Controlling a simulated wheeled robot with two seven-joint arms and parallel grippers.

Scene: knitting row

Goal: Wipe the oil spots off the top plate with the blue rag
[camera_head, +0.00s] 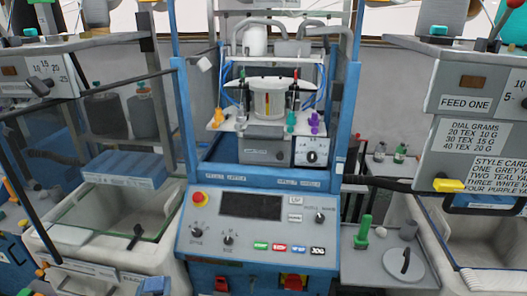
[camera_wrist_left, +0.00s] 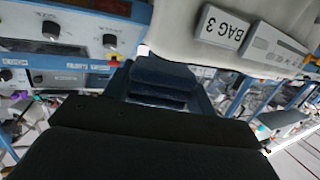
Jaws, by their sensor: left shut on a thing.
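The blue rag (camera_wrist_left: 160,80) shows in the left wrist view as a folded dark blue cloth just beyond my left gripper (camera_wrist_left: 160,103), which is shut on it. In the head view a small blue patch, which looks like the rag (camera_head: 155,285), shows at the bottom edge, left of the control panel. The rest of my left gripper is cut off or hard to make out there. A pale plate (camera_head: 246,84) sits around the white cylinder in the machine's upper frame; I cannot tell whether it is the top plate. I cannot make out oil spots. My right gripper is not in view.
The control panel (camera_head: 262,230) juts out below the machine's blue uprights. A glass-covered pale bin (camera_head: 75,245) stands left and another bin (camera_head: 490,255) right. A grey side shelf (camera_head: 365,268) holds a green spool and a round lid. The BAG 3 label (camera_wrist_left: 232,32) is near the rag.

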